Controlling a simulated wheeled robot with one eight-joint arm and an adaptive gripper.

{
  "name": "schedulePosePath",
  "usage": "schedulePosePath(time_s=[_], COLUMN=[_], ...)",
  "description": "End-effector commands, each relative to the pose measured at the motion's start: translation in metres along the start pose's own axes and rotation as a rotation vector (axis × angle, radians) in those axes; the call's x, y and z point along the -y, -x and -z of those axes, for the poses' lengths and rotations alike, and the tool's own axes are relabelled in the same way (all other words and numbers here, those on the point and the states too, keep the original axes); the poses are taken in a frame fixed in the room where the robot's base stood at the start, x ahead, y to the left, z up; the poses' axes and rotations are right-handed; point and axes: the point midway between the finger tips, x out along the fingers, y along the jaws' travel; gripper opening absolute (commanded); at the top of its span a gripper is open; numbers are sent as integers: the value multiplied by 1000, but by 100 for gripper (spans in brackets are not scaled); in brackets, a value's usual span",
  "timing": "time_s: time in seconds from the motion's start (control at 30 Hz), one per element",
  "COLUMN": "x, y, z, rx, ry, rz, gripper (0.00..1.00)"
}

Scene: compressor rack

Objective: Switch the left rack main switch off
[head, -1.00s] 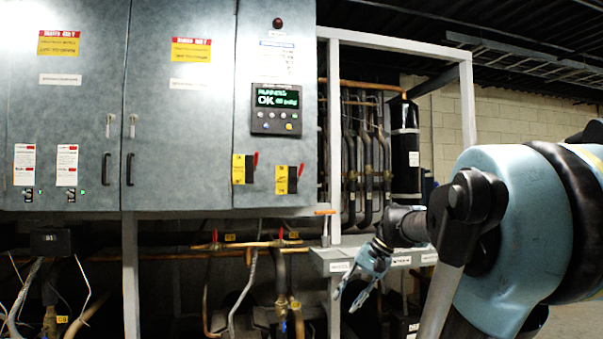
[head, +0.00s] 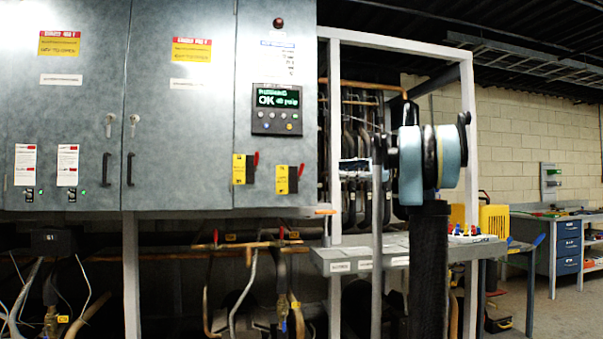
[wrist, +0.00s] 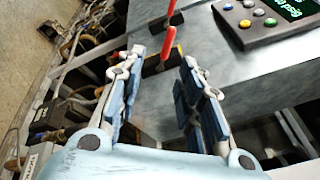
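The left rack main switch (head: 244,169) is a yellow and black plate with a red handle on the cabinet front. A similar right switch (head: 287,180) sits beside it, slightly lower. Both red handles point up in the head view. In the wrist view my gripper (wrist: 162,62) is open and empty, its blue-padded fingers spread. The nearer red handle (wrist: 167,47) shows between and beyond the fingertips. The other red handle (wrist: 172,10) is farther up; it appears to be the left one. Contact cannot be told. My fingers are not clear in the head view.
A control panel (head: 276,109) with a lit green display and buttons is above the switches. Copper pipes run below the cabinet. A grey shelf (head: 340,262) stands to its right, near my arm. A workbench (head: 560,215) is at far right.

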Motion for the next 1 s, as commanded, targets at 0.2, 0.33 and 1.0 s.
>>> schedulePosePath(time_s=[0.2, 0.33, 1.0], x=[13, 13, 16], y=[0, -15, -132], z=[1, 0, -2], rx=[24, 25, 24], ry=[-7, -7, -6], rz=[25, 24, 23], gripper=[34, 34, 34])
